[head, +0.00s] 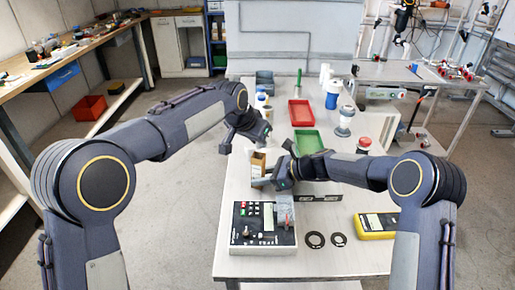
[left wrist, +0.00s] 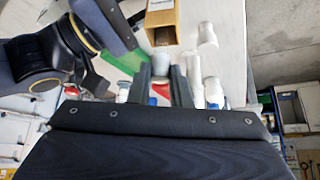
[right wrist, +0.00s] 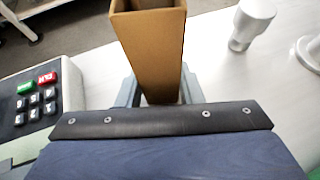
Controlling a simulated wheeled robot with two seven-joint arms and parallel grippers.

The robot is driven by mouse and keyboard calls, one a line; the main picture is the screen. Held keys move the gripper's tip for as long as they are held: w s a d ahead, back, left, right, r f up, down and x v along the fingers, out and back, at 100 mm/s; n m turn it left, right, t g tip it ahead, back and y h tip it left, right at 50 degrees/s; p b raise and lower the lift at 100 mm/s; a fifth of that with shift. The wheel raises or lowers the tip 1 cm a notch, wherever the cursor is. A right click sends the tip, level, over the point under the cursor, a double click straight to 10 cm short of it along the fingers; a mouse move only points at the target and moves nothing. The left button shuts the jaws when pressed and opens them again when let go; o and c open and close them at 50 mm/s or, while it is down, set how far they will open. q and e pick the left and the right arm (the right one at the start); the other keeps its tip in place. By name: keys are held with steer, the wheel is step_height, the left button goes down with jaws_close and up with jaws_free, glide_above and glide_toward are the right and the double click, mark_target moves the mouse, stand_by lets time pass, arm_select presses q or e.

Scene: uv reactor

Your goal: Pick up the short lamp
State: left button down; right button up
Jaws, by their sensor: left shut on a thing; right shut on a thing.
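My left gripper (head: 256,136) is above the table, higher than and behind the cardboard box. In the left wrist view its fingers are shut on a pale grey, rounded piece (left wrist: 160,64). Most of this piece is hidden, so I cannot tell surely that it is the short lamp. My right gripper (head: 277,176) is shut on the brown cardboard box (head: 258,163). In the right wrist view the box (right wrist: 152,50) stands between the fingers with its top open. In the left wrist view the box's opening (left wrist: 162,18) is just beyond the held piece.
A control box (head: 262,236) and yellow meter (head: 376,225) lie at the table's front, with two black rings (head: 315,240) between them. A red tray (head: 301,113), a green tray (head: 308,141), white-and-blue fittings (head: 332,95) and a red button (head: 363,143) are farther back.

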arm_select(q)
step_height(320, 180, up, 16)
stand_by(0.3)
steer(key=shift+f, duration=0.1)
arm_select(e)
steer(key=o, duration=0.9)
steer(key=shift+c, duration=0.2)
